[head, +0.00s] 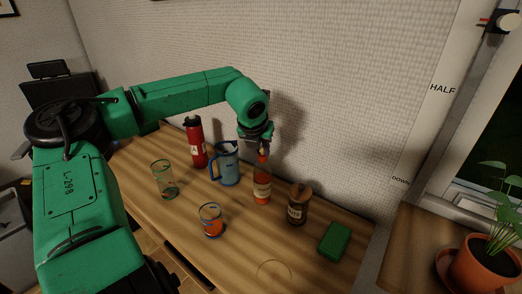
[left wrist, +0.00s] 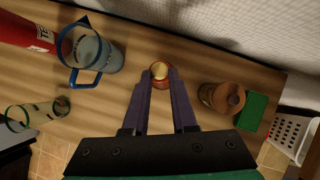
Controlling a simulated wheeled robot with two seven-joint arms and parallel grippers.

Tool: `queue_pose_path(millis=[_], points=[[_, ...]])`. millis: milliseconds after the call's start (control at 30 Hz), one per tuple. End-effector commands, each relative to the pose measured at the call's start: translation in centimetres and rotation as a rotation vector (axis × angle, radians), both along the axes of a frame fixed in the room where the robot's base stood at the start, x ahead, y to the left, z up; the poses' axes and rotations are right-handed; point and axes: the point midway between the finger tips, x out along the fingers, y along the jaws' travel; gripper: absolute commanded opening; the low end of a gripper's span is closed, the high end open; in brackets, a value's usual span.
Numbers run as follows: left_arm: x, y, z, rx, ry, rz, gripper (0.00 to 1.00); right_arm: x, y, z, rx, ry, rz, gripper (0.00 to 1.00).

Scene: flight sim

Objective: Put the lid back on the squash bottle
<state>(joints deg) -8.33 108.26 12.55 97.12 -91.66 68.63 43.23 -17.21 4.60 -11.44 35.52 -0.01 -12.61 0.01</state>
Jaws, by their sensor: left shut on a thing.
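The squash bottle (head: 262,188) is an orange-red bottle with a pale label, standing upright on the wooden table near the wall. My right gripper is not in view.
Left of the bottle stand a blue jug (head: 229,170), a red flask (head: 195,142), a green glass (head: 164,180) and a tumbler with orange drink (head: 211,221). Right of it are a brown jar (head: 297,206) and a green sponge-like block (head: 334,240). The front table is fairly clear.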

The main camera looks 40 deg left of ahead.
Motion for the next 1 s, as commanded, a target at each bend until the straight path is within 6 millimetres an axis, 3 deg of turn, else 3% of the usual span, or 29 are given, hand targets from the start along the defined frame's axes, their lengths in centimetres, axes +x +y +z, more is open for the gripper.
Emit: queue_pose_path(millis=[1000], points=[[-0.01, -0.04, 0.16, -0.001, 0.002, 0.001, 0.0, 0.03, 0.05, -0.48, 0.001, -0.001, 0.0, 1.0]])
